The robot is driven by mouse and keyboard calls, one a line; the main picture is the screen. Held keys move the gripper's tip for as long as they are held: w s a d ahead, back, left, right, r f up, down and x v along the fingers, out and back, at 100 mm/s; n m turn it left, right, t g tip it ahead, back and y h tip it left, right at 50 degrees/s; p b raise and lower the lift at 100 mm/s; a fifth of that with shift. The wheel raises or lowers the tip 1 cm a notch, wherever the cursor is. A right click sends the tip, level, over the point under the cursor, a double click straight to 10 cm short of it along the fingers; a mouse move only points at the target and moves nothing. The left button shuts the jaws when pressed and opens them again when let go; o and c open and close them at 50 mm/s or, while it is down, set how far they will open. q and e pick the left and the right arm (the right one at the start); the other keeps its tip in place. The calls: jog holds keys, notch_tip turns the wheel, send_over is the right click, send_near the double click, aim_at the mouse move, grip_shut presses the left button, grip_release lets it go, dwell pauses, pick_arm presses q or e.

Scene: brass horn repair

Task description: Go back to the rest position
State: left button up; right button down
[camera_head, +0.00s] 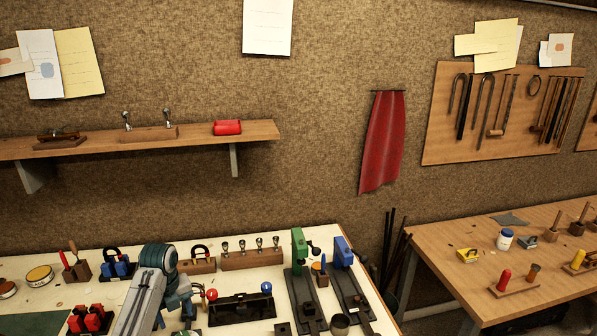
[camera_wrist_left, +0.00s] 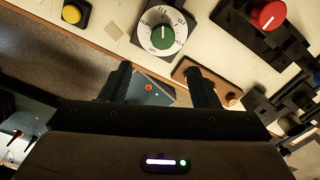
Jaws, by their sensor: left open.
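My left arm comes up from the bottom of the head view over the cream workbench (camera_head: 215,325). My left gripper (camera_head: 183,298) is partly hidden by its own wrist there. In the left wrist view the left gripper (camera_wrist_left: 160,78) has its two dark fingers apart, with nothing held between them. Beyond the fingers a white dial with a green knob (camera_wrist_left: 164,36) lies on the bench top. My right gripper shows in neither view.
Close by on the bench are a black fixture with red and blue knobs (camera_head: 241,309), a green-topped press (camera_head: 300,268) and a blue-topped press (camera_head: 347,270). A wooden shelf (camera_head: 85,146) hangs on the wall above. A second wooden table (camera_head: 440,255) stands right, past a gap.

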pick_arm(q)
jog(key=s+d+f+n+t, duration=0.1)
jog(key=s+d+f+n, duration=0.25)
jog(key=s+n, duration=0.4)
jog(key=s+d+f+n+t, duration=0.1)
jog(key=s+d+f+n, duration=0.3)
jog(key=s, duration=0.6)
jog(key=s+d+r+n+t, duration=0.1)
jog(key=s+d+r+n, duration=0.1)
jog(key=s+n, duration=0.65)
jog(key=s+d+r+n+t, duration=0.1)
jog(key=s+r+n, duration=0.1)
jog(key=s+n, duration=0.6)
notch_tip(320, 180, down, 40)
jog(key=s+a+g+b, duration=0.2)
jog(key=a+b, duration=0.1)
jog(key=b, duration=0.5)
jog(key=s+f+b, duration=0.3)
jog(key=s+f, duration=0.6)
jog(key=f, duration=0.3)
jog(key=s+f+g+b, duration=0.1)
jog(key=s+f+b, duration=0.2)
jog(key=s+f, duration=0.6)
notch_tip(320, 180, down, 3)
jog(key=shift+s+a+f+m+y, duration=0.15)
jog(key=shift+a+m+y, duration=0.15)
jog(key=shift+a, duration=0.1)
